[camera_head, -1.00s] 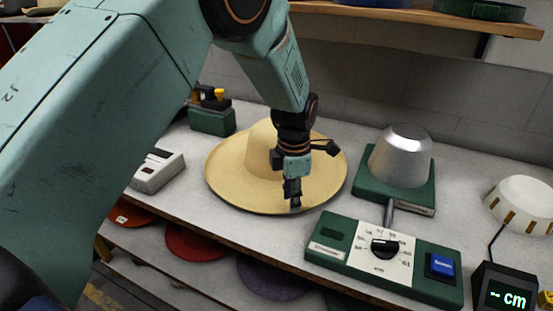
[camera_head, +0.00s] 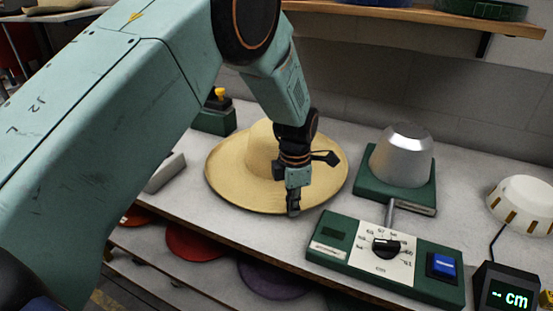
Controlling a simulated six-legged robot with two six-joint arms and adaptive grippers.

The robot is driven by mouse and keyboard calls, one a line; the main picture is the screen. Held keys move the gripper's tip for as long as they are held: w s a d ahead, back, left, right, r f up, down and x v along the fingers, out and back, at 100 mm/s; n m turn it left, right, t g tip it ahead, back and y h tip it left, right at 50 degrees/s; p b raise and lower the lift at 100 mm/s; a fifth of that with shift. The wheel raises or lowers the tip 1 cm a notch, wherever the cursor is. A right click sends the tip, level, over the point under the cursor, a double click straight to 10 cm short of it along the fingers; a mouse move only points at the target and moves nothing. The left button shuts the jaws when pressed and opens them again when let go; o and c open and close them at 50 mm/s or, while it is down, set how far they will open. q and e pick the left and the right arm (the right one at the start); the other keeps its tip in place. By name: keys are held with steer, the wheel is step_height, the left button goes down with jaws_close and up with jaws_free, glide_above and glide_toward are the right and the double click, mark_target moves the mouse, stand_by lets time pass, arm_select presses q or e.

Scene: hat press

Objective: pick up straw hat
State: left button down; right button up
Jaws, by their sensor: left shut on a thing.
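The straw hat (camera_head: 232,165) lies brim down on the white bench, left of the middle of the head view. It is pale yellow with a wide round brim and a raised crown. My left gripper (camera_head: 293,208) points down at the front right part of the brim and is shut on the brim's edge. My left gripper and wrist hide part of the crown and brim. The hat appears to rest on the bench. My right gripper is not in view.
Right of the hat stands a hat press with a silver dome (camera_head: 402,155) on a green base. A green control box (camera_head: 385,257) with a dial and blue button sits in front. A white round device (camera_head: 522,203) and a display (camera_head: 505,290) are at far right. A wooden shelf (camera_head: 420,17) hangs above.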

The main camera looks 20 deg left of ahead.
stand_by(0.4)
arm_select(q)
step_height(320, 180, up, 10)
steer(key=shift+p, duration=0.4)
steer(key=shift+r, duration=0.1)
stand_by(1.2)
